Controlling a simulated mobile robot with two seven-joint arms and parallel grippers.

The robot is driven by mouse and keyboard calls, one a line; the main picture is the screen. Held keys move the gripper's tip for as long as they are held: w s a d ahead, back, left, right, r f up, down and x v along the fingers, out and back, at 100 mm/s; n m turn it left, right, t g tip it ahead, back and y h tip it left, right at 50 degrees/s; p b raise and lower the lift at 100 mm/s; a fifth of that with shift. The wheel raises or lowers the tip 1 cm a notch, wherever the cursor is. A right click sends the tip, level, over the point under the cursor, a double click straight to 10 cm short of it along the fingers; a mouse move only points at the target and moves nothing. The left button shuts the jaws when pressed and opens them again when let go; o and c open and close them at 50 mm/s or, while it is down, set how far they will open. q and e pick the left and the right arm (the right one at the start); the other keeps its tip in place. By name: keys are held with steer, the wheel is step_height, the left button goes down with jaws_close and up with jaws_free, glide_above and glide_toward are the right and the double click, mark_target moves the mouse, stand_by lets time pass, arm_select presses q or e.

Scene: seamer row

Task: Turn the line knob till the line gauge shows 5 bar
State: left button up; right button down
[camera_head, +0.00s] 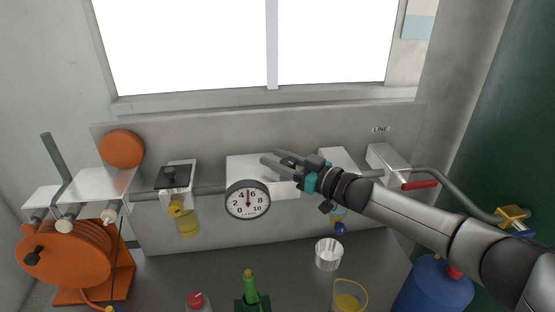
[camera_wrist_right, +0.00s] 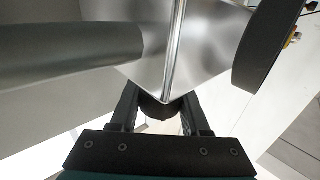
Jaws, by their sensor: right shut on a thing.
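The line gauge (camera_head: 248,200) is a round white dial with a dark rim on the front of a silver block (camera_head: 240,168). Its red needle points almost straight up, between 4 and 6, at about 5. My right gripper (camera_head: 279,164) is at the right part of this block, beside and a little above the gauge. In the right wrist view my gripper (camera_wrist_right: 160,122) is shut on a dark round knob (camera_wrist_right: 158,108) at the metal block's edge. The knob is mostly hidden there and cannot be made out in the head view. My left gripper is not in view.
A pipe (camera_head: 150,196) runs along the grey back panel. A yellow-bowled filter (camera_head: 187,222) hangs at left; a red-handled valve (camera_head: 420,184) is at right. An orange hose reel (camera_head: 68,262) is at left.

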steer(key=shift+c, duration=1.9)
jaws_free()
steer(key=shift+d, duration=0.1)
steer(key=v, duration=1.5)
steer(key=shift+b, duration=0.3)
steer(key=shift+d, duration=0.1)
